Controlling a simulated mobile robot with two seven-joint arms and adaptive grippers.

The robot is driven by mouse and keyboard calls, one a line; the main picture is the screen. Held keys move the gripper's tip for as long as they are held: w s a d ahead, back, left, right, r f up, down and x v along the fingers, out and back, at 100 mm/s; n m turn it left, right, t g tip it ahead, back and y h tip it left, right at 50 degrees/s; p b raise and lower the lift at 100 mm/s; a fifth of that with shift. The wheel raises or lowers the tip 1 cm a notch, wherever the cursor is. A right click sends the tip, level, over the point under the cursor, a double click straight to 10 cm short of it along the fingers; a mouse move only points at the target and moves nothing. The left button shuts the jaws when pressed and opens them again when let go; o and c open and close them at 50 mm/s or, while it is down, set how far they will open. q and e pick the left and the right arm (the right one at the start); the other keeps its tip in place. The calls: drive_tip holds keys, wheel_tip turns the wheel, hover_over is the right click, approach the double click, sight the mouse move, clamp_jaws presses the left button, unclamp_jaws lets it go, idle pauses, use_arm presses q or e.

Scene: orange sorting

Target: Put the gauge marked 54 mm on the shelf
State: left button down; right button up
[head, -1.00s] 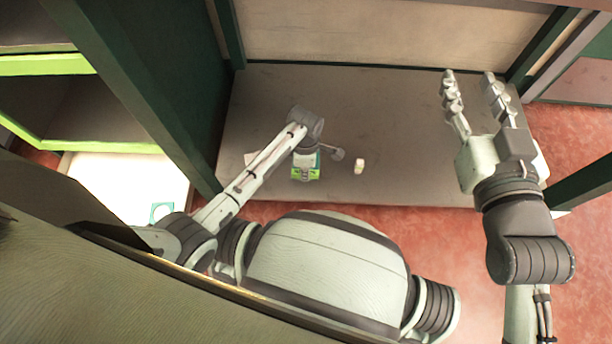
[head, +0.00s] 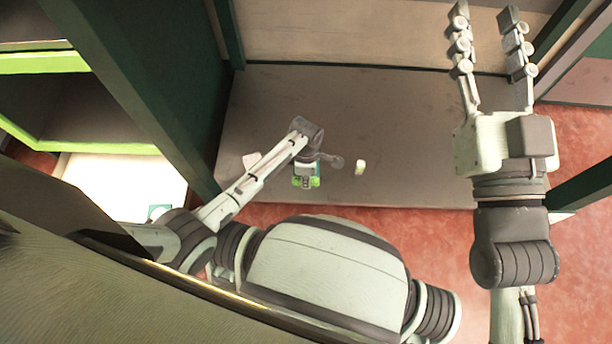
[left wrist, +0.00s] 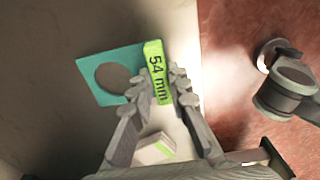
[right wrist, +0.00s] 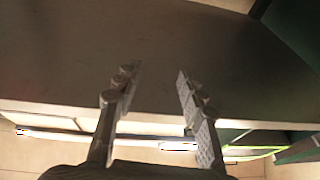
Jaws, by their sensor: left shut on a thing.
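The gauge marked 54 mm (left wrist: 157,70) shows in the left wrist view as a lime green bar joined to a teal plate with a round hole. My left gripper (left wrist: 162,92) is shut on the green bar. In the head view, the gauge (head: 306,181) is at my left gripper (head: 307,169), over the near part of the grey table; the arm partly hides it. My right gripper (head: 487,12) is open and empty over the table's right side; its spread fingers also show in the right wrist view (right wrist: 160,70). A green-edged shelf (head: 45,62) stands at the left.
A small white and yellow-green piece (head: 360,167) lies on the grey table (head: 400,110), right of the gauge. A pale flat piece (head: 251,160) lies left of it.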

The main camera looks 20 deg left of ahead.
use_arm(q)
drive_tip(key=shift+f, duration=0.15)
use_arm(e)
drive_tip(key=shift+r, duration=0.1)
use_arm(q)
drive_tip(key=c, duration=1.5)
unclamp_jaws()
use_arm(e)
drive_tip(key=shift+s, duration=0.1)
use_arm(q)
drive_tip(key=shift+o, duration=0.2)
